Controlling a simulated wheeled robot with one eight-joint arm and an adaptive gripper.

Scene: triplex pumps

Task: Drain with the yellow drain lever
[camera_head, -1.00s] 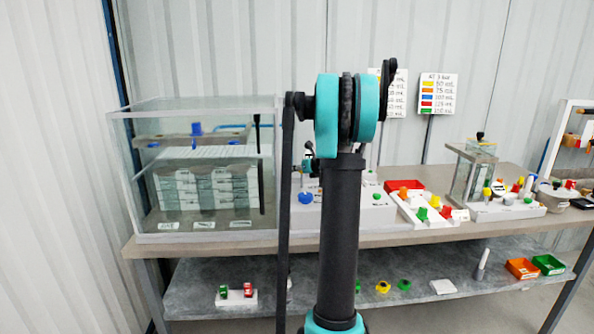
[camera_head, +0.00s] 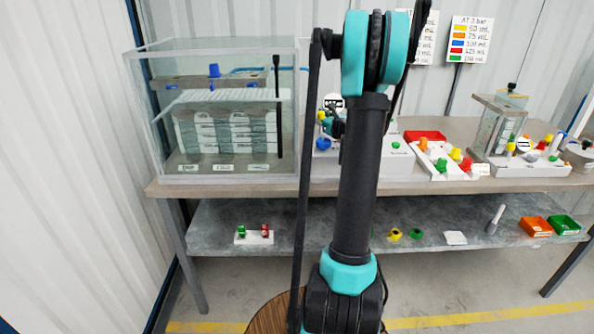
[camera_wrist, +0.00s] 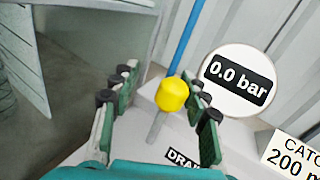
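The yellow drain lever knob (camera_wrist: 172,93) sits on a pale grey stem that rises beside a label partly reading "DRAI" (camera_wrist: 183,158). My gripper (camera_wrist: 160,80) is open, its two dark-padded green fingers on either side of the knob. The knob is nearer the right finger; I cannot tell whether they touch. A round gauge (camera_wrist: 238,82) reading 0.0 bar is just right of the knob. In the head view, the gauge (camera_head: 333,101) shows above the bench unit, and my gripper is partly hidden by my arm.
A clear tank (camera_head: 225,110) stands left on the bench (camera_head: 235,190). A blue rod (camera_wrist: 186,38) rises behind the knob. A "CATC 200 m" label (camera_wrist: 292,158) is at the lower right. Several coloured knobs and a red tray (camera_head: 424,136) lie right. Small parts sit on the lower shelf (camera_head: 340,215).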

